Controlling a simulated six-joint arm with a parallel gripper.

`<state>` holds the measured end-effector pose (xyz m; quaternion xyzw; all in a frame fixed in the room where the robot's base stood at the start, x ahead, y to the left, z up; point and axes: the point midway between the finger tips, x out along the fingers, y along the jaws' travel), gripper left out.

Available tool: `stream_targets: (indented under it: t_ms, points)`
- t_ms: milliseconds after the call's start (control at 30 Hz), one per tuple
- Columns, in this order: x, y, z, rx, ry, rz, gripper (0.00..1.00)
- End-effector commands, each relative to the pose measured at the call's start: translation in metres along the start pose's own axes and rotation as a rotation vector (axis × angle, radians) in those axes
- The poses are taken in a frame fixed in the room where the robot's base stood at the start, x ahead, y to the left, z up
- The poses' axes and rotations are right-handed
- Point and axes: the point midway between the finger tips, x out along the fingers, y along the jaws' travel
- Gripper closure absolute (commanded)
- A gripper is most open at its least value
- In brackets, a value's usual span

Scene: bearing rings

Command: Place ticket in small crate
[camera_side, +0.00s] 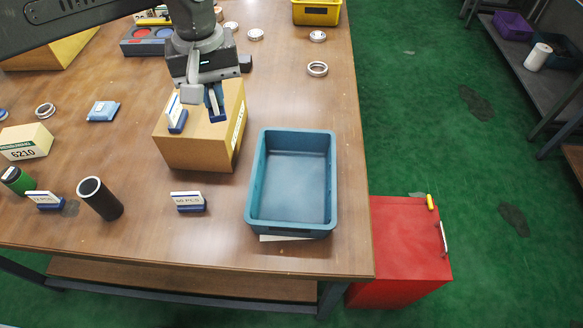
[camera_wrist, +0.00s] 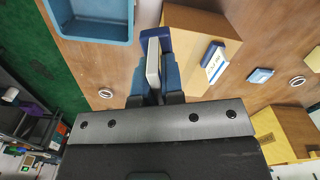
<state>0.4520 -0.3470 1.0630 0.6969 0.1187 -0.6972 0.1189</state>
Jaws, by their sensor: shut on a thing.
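A small white ticket in a blue base (camera_side: 217,117) is between the fingers of my gripper (camera_side: 213,95), over the top of a cardboard box. In the wrist view my gripper (camera_wrist: 154,88) is shut on this ticket (camera_wrist: 153,62); its text cannot be read. I cannot tell whether its base touches the box. A second ticket (camera_side: 176,113) with a blue base stands on the box to the left, and shows in the wrist view (camera_wrist: 214,64). The small teal crate (camera_side: 249,190) is empty on the table, right of the box. Its corner shows in the wrist view (camera_wrist: 93,36).
The cardboard box (camera_side: 195,150) stands close to the crate's left side. Two more tickets (camera_side: 188,202) (camera_side: 45,200), a black cylinder (camera_side: 100,198) and a bearing carton (camera_side: 25,142) are on the left. Metal rings (camera_side: 317,69) lie farther back. The table's right edge is near the crate.

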Motion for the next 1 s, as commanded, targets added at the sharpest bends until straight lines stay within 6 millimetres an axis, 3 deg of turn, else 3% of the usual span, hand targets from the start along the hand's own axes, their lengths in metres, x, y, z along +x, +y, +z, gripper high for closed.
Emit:
stream_targets:
  t_ms: [33, 200, 500, 1000]
  points:
    - [0.001, 0.015, 0.018, 0.059, 0.0, 0.0, 1.0]
    - [0.001, 0.046, 0.062, 0.203, 0.0, 0.0, 1.0]
    - [0.003, 0.074, 0.112, 0.351, 0.0, 0.0, 1.0]
    - [0.105, 0.071, 0.107, 0.338, -0.001, -0.002, 1.0]
